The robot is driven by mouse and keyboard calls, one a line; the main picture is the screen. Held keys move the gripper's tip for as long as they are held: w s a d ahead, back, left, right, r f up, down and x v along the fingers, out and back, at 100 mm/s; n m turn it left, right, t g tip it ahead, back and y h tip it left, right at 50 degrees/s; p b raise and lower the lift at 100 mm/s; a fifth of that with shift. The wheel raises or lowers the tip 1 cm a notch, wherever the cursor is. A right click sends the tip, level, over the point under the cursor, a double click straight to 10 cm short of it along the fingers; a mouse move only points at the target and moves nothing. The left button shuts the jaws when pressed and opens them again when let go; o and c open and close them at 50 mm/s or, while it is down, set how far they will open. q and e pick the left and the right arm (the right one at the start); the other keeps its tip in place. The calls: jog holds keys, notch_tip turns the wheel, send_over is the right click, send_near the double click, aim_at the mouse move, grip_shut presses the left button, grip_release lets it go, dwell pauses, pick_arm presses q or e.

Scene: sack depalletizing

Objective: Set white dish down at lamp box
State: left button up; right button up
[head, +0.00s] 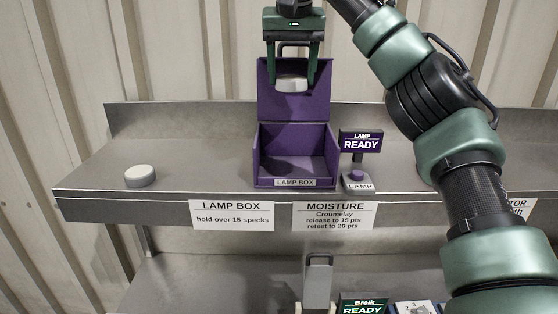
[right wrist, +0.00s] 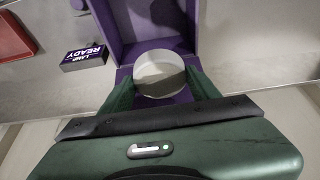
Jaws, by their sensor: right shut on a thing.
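The white dish (head: 292,85) is held between the green fingers of my right gripper (head: 292,80), in front of the raised back of the purple lamp box (head: 262,170). The right wrist view also shows the dish (right wrist: 160,70) between the fingertips of my right gripper (right wrist: 160,88). The lamp box is open at the front and its floor looks empty. The dish is above the box floor, apart from it. My left gripper is in neither view.
A round pale lidded piece (head: 140,175) sits on the grey shelf (head: 215,170) left of the box. Bare shelf lies between the round piece and the box.

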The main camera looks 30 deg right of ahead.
jog(key=f, duration=0.5)
jog(key=s+f, duration=0.1)
jog(key=f, duration=0.9)
jog(key=shift+s+d, duration=0.1)
jog(key=shift+s, duration=0.15)
jog(key=shift+s+f, duration=0.15)
jog(key=shift+f, duration=0.1)
jog(key=shift+s+f, duration=0.15)
jog(key=shift+f, duration=0.15)
notch_tip(320, 180, down, 2)
jog(key=shift+f, duration=0.5)
jog(key=o, duration=1.4)
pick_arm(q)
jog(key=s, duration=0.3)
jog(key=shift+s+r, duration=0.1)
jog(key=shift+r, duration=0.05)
